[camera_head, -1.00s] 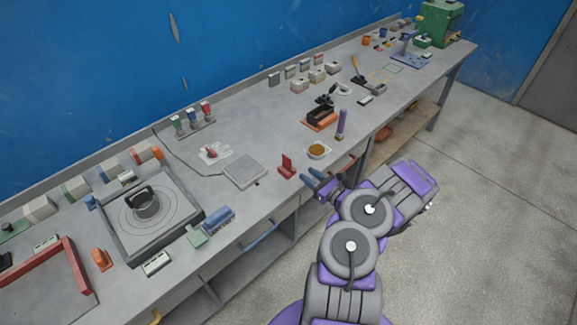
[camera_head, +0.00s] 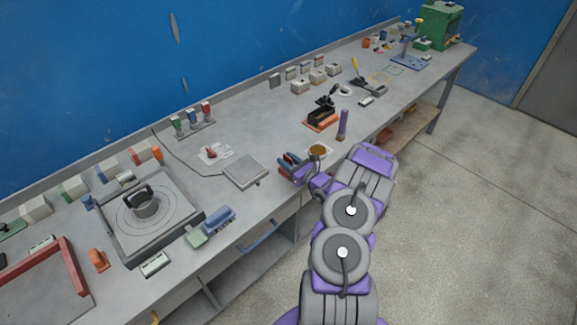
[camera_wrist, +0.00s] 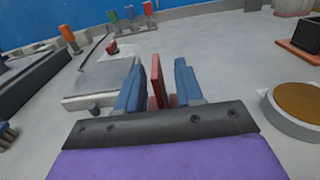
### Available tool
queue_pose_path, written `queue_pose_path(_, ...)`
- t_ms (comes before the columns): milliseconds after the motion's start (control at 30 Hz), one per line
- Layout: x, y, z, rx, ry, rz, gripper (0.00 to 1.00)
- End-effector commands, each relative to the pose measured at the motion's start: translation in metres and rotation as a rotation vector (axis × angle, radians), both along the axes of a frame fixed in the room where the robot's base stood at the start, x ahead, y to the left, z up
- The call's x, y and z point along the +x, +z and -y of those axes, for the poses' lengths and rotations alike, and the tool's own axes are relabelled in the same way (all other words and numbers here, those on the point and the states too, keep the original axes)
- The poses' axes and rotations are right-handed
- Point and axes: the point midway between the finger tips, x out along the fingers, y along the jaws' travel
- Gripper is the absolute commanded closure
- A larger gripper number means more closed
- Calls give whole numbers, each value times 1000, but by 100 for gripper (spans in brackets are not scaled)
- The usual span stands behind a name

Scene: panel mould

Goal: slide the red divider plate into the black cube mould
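The red divider plate (camera_wrist: 156,80) stands upright on the workbench, with a wider red part at its foot. My gripper (camera_wrist: 158,86) is open, with one blue finger on each side of the plate. Gaps show between the plate and both fingers in the wrist view. In the head view my gripper (camera_head: 292,168) mostly hides the plate. The black cube mould (camera_head: 321,116) sits on an orange base farther along the bench; it also shows at the right edge of the wrist view (camera_wrist: 307,35).
A round container with brown contents (camera_wrist: 298,104) is close to the right of my gripper. A grey square plate (camera_head: 242,172) lies to the left. A purple upright object (camera_head: 343,124) stands by the mould near the bench's front edge.

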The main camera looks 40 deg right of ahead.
Motion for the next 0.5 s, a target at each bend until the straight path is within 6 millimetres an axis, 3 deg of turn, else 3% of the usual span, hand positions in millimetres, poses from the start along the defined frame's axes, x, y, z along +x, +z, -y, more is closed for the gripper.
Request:
queue_pose_path(200,1,-1,3,4,-1,0,64)
queue_pose_path(500,0,-2,5,6,-1,0,92)
